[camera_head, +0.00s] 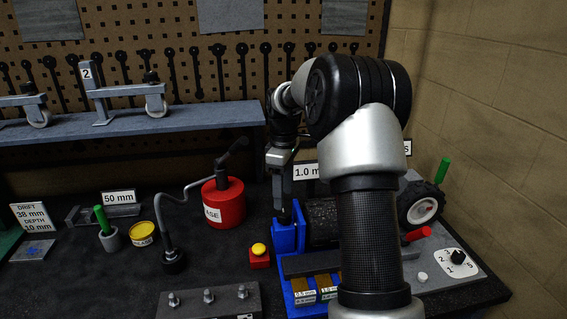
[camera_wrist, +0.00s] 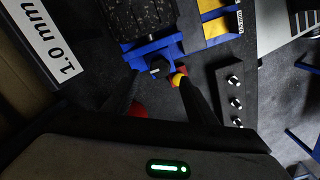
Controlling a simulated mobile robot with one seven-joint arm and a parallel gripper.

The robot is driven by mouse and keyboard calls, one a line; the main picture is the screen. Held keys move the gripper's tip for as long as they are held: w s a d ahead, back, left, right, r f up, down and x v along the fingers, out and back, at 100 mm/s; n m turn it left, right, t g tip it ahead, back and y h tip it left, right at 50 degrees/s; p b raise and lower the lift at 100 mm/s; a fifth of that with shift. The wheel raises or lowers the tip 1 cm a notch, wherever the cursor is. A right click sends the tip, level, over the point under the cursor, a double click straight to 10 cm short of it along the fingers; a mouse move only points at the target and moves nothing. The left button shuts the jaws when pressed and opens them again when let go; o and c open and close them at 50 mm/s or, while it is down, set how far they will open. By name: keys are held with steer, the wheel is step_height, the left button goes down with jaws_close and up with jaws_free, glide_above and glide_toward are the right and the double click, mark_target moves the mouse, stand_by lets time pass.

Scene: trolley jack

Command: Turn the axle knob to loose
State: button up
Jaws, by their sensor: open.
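A small black knob (camera_wrist: 160,68) with a light mark sits on the blue fixture (camera_wrist: 144,50), which holds a dark speckled piece (camera_wrist: 142,15). No readable label shows beside this knob. My gripper (camera_wrist: 159,79) is open, its two dark fingers on either side of the knob in the wrist view. Contact cannot be told. In the head view my gripper (camera_head: 284,208) points down at the left end of the blue fixture (camera_head: 284,238) and hides the knob there. Another black knob (camera_head: 458,257) sits on a white numbered dial at the right.
A red can (camera_head: 224,203) with a grease hose and a red-and-yellow button (camera_head: 259,257) stand left of the fixture. A grey bar with bolts (camera_head: 209,301) lies in front. A wheel (camera_head: 421,209) and red handle (camera_head: 417,234) are at the right. My arm hides part of the bench.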

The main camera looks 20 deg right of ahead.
mark_target(283, 213)
step_height(283, 213, up, 11)
stand_by(0.6)
